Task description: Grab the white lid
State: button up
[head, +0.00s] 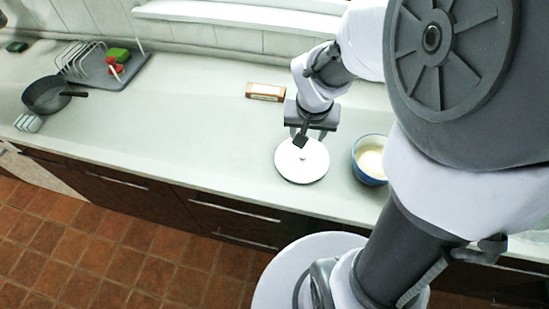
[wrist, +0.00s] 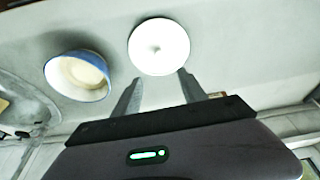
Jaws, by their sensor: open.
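The white lid (head: 302,160) is a round disc with a small knob at its centre. It lies on the pale counter near the front edge in the head view. In the wrist view the lid (wrist: 159,47) is just beyond the fingertips. My gripper (head: 300,138) is above the far part of the lid in the head view and partly hides it. In the wrist view my gripper (wrist: 160,80) has its two fingers spread apart with nothing between them. The lid's knob is not between the fingers. I cannot tell the exact height of the fingertips above the lid.
A blue bowl (head: 370,160) with pale contents stands right of the lid. A brown box (head: 265,92) lies behind it to the left. A dark pan (head: 47,96) and a grey dish rack (head: 105,70) are at the far left. The counter between is clear.

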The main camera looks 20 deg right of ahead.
jog(key=b, duration=0.5)
send_over(303, 155)
jog(key=s, duration=0.1)
jog(key=f, duration=0.7)
jog(key=a+f, duration=0.1)
jog(key=f, duration=0.3)
jog(key=shift+s+f, duration=0.2)
jog(key=shift+f, duration=0.15)
jog(key=b+x, duration=0.2)
jog(key=x, duration=0.3)
jog(key=shift+s+f+b, duration=0.1)
jog(key=shift+b, duration=0.2)
jog(key=shift+d+f, duration=0.1)
jog(key=shift+c, duration=0.7)
grip_shut()
